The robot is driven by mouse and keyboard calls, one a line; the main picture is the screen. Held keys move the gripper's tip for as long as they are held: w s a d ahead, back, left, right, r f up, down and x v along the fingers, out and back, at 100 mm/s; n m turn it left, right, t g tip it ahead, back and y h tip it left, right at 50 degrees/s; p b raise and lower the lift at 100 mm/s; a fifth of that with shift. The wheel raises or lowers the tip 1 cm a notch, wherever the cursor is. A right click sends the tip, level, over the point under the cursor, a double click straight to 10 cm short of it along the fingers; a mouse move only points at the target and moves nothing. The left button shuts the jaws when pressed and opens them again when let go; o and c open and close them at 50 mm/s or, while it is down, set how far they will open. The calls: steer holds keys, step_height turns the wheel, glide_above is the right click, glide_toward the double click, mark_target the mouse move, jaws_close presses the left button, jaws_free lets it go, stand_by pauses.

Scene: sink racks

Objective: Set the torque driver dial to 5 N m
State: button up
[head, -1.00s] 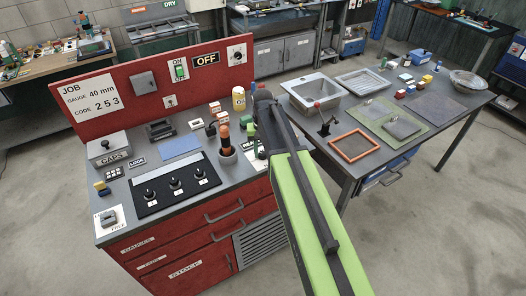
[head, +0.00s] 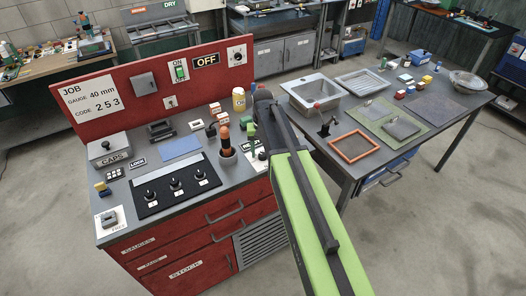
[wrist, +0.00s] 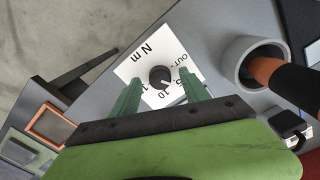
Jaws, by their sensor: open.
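The torque dial is a black round knob (wrist: 160,77) on a white plate (wrist: 150,51) marked N m, with OUT and several numbers around it. In the wrist view the plate's lower part is partly hidden by my gripper. A small pale mark on the knob seems to face the lower right, but I cannot tell its exact number. My gripper (wrist: 160,82) is open, with one green finger on each side of the knob; I cannot tell whether they touch it. In the head view my arm hides most of the dial plate (head: 258,163).
An orange and black tool (head: 225,138) stands in a grey round holder (head: 228,156) close beside the dial; the holder (wrist: 236,62) is right of my fingers in the wrist view. A black panel with knobs (head: 150,207) lies to the left. A sink (head: 316,96) is to the right.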

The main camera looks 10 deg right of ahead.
step_height(320, 180, up, 17)
steer(key=p, duration=1.6)
steer(key=shift+f, duration=0.1)
steer(key=b, duration=0.7)
glide_toward(263, 156)
steer(key=s+f+b, duration=0.2)
steer(key=f+b, duration=0.1)
steer(key=b, duration=0.1)
steer(key=shift+s+d, duration=0.15)
steer(key=shift+s, duration=0.25)
steer(key=s+f+n+b, duration=0.1)
steer(key=s+f+b, duration=0.5)
steer(key=s, duration=0.5)
steer(key=shift+s+n+b, duration=0.25)
steer(key=shift+n+b, duration=0.05)
steer(key=shift+b, duration=0.15)
